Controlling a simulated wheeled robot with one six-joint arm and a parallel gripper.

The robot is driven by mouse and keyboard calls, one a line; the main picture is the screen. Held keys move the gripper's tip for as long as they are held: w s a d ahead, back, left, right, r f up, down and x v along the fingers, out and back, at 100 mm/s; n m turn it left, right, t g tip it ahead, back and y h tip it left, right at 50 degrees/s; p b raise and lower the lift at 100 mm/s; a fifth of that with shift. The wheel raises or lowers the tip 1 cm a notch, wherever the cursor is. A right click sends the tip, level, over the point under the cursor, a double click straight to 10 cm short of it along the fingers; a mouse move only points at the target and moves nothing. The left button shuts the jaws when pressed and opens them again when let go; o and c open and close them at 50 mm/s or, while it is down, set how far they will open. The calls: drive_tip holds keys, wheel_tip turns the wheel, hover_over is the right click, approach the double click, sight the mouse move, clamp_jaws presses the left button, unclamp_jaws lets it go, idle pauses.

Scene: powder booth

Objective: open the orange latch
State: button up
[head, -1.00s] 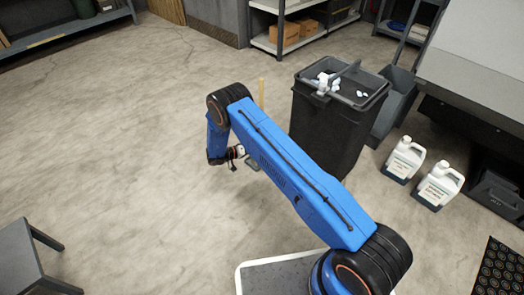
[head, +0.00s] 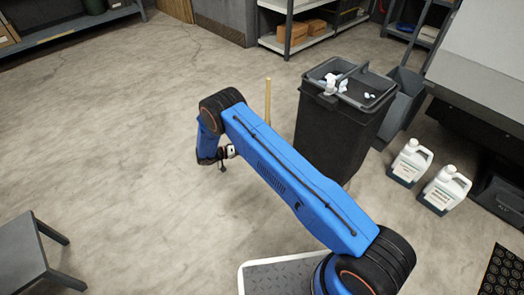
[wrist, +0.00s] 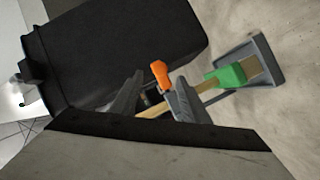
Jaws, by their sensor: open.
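A small orange latch (wrist: 160,74) shows in the wrist view between the finger ends of my gripper (wrist: 156,92), close to the right finger. I cannot tell whether they touch. My gripper is open, with nothing seen clasped in it. A wooden pole (wrist: 214,94) runs behind the right finger to a green piece (wrist: 230,76) and a grey dustpan-like head (wrist: 268,72). What the latch is fixed to is unclear. In the head view my gripper (head: 222,162) hangs low over the floor, and the latch is hidden.
A black bin (head: 336,140) with a caddy on top stands right of my arm; it fills the upper left of the wrist view (wrist: 110,45). The pole (head: 268,98) stands beside it. Two white jugs (head: 410,162) are further right. Floor on the left is clear; a grey table (head: 28,255) is lower left.

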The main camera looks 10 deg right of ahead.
drive_tip(key=v, duration=0.9)
drive_tip(key=shift+a, duration=0.35)
drive_tip(key=shift+r, duration=0.1)
